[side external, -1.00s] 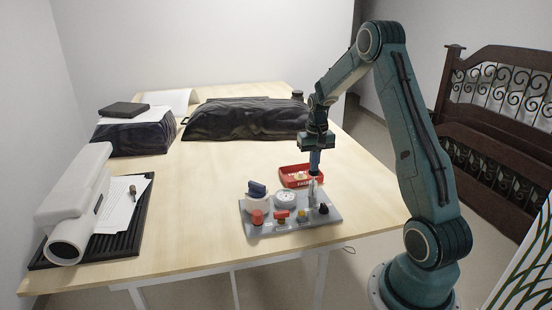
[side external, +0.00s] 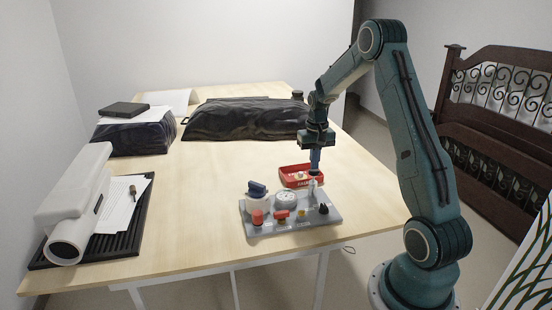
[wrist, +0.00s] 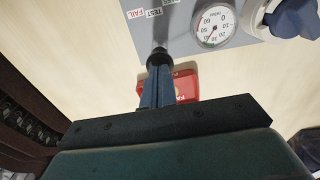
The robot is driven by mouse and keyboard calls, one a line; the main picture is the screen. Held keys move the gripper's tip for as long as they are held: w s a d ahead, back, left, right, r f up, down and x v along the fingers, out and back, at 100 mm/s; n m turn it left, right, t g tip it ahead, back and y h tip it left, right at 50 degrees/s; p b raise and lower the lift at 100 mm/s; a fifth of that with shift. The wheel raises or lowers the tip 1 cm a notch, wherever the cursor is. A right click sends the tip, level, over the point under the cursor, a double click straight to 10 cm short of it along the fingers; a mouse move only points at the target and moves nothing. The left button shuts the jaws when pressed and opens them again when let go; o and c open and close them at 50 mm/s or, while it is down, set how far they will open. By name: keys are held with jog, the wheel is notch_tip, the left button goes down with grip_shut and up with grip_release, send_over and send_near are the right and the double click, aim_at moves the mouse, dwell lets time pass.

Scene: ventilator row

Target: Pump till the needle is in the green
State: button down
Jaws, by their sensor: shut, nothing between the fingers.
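A grey panel (side external: 290,226) lies near the table's front edge. A round white gauge (side external: 285,198) sits on it and also shows in the wrist view (wrist: 214,26). A pale upright post (side external: 313,190) stands at the panel's back right. My gripper (side external: 315,171) points down just above this post, its blue fingers together and empty. The wrist view shows the shut fingers (wrist: 158,60) close to the post; contact cannot be told.
The panel also carries a blue-topped knob (side external: 257,188), a red knob (side external: 257,217), a red block (side external: 282,214) and a black knob (side external: 323,209). A red tray (side external: 297,182) stands behind it. A white device (side external: 75,205) is at left. The table's middle is clear.

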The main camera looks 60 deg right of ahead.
jog(key=shift+r, duration=1.8)
jog(key=shift+w+a+r, duration=0.1)
jog(key=shift+a+r, duration=0.2)
jog(key=shift+a, duration=0.05)
jog(key=s+a+r+n+t+h, duration=0.1)
jog(key=s+a+r+n, duration=0.1)
jog(key=a+r, duration=0.65)
jog(key=s+a+r+n+t, duration=0.2)
jog(key=a+r, duration=0.3)
jog(key=a, duration=0.6)
jog(key=s+a+r+n+t+y, duration=0.1)
jog(key=s+a+n, duration=0.4)
jog(key=s+a, duration=0.7)
jog(key=shift+s+r+t, duration=0.2)
jog(key=shift+s+t, duration=0.6)
jog(key=shift+s, duration=0.25)
